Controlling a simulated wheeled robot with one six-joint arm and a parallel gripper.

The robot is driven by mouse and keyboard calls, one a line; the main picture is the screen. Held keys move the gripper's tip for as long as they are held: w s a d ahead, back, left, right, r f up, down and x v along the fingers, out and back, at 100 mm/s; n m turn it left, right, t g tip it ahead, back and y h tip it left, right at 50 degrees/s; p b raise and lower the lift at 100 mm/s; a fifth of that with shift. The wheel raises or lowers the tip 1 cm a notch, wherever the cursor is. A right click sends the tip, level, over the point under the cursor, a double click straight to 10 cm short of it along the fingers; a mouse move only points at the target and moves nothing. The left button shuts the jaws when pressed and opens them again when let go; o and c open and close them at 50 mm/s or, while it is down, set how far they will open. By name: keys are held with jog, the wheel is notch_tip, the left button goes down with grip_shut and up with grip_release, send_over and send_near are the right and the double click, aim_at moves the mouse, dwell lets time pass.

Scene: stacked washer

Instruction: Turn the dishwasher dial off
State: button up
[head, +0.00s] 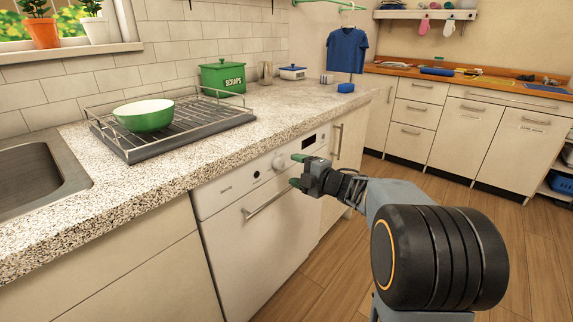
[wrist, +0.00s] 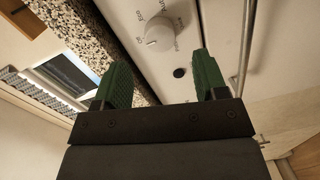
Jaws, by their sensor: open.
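The white dishwasher (head: 255,228) is built in under the speckled counter, with a bar handle (head: 268,203) across its door. Its round dial (head: 278,163) is on the control panel near a dark display (head: 308,142). In the wrist view the dial (wrist: 160,34) is a pale knob with markings around it, beyond the fingertips. My gripper (head: 296,170) is in front of the panel, with green fingers apart and nothing between them. In the wrist view my gripper (wrist: 160,75) is open and the dial is not between its fingers. I cannot tell whether a fingertip touches the panel.
The speckled counter (head: 270,108) overhangs just above the panel. A dish rack (head: 195,125) with a green bowl (head: 145,115) and a green scraps box (head: 222,78) stand on it. The wooden floor (head: 530,245) at the right is clear.

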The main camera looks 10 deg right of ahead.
jog(key=p+v, duration=0.1)
jog(key=v, duration=0.7)
jog(key=shift+s+p, duration=0.2)
jog(key=shift+p, duration=0.1)
jog(key=shift+d+r, duration=0.1)
jog(key=shift+r, duration=0.05)
notch_tip(320, 180, up, 16)
jog(key=s+d+m+h+p, duration=0.1)
jog(key=d+m+h+p, duration=0.1)
jog(key=m+h+p, duration=1.2)
jog(key=s+a+r+m+g+y+p, duration=0.2)
jog(key=s+a+m+g+p, duration=0.2)
jog(key=s+p, duration=0.4)
jog(key=s+a+r+m+g+y+p, duration=0.2)
jog(key=s+a+m+g+p, duration=0.2)
jog(key=s+p, duration=0.5)
jog(key=s+a+g, duration=0.1)
jog(key=a+g, duration=0.1)
jog(key=shift+s+r+m+g+y, duration=0.3)
jog(key=shift+s+r+g+y, duration=0.05)
jog(key=shift+s+g+y, duration=0.05)
